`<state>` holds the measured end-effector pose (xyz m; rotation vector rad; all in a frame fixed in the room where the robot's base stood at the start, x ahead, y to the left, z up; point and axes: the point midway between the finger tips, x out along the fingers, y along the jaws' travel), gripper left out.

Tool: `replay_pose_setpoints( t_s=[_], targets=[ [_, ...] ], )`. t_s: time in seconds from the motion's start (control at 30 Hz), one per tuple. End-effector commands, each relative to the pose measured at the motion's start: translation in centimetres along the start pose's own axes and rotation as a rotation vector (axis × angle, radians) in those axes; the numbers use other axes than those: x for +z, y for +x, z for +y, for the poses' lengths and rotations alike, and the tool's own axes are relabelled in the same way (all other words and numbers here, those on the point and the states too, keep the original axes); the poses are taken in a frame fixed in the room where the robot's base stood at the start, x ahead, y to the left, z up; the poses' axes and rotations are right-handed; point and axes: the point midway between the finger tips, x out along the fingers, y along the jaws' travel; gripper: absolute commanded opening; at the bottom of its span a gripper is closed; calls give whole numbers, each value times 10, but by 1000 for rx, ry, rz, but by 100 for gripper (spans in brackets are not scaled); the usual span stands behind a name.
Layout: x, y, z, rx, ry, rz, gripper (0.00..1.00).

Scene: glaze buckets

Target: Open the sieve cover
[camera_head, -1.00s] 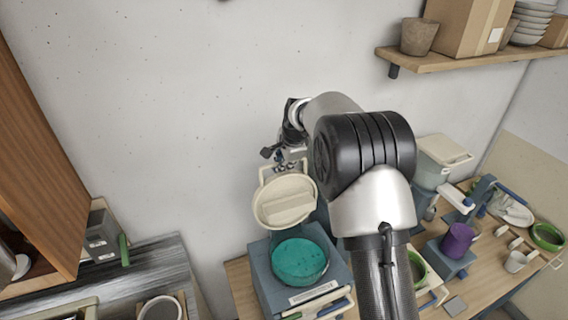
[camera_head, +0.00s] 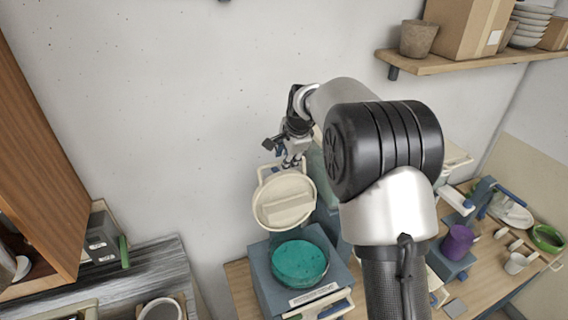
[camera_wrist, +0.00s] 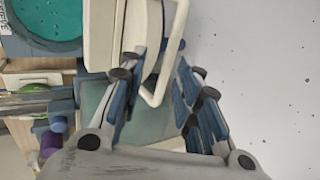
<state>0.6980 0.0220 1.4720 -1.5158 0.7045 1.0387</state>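The cream round sieve cover (camera_head: 284,201) stands raised, tilted up behind the blue-grey sieve box (camera_head: 264,275). The teal round sieve (camera_head: 299,264) on that box is uncovered and also shows in the wrist view (camera_wrist: 48,22). The cover's edge and its loop handle (camera_wrist: 176,45) show in the wrist view. My gripper (camera_head: 292,162) is at the back, by the handle at the cover's top. In the wrist view my gripper (camera_wrist: 157,80) has its fingers apart, with part of the handle loop between them. Whether a finger touches it, I cannot tell.
The wall is close behind the cover. A purple mug (camera_head: 458,242), a white mug (camera_head: 517,263) and a green bowl (camera_head: 547,238) stand on the bench to the right. A shelf (camera_head: 462,63) juts out at upper right. A wooden cabinet (camera_head: 38,150) is at left.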

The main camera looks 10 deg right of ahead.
Motion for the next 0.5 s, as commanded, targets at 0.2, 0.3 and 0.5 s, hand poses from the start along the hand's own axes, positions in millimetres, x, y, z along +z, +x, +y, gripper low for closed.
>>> replay_pose_setpoints(
  t_s=[0.2, 0.3, 0.5],
  targets=[
    [0, -46, -1, -2, 0, 1, 30],
    [0, -59, -1, -2, 0, 0, 30],
    [0, -70, 0, 0, 0, 0, 30]
  ],
)
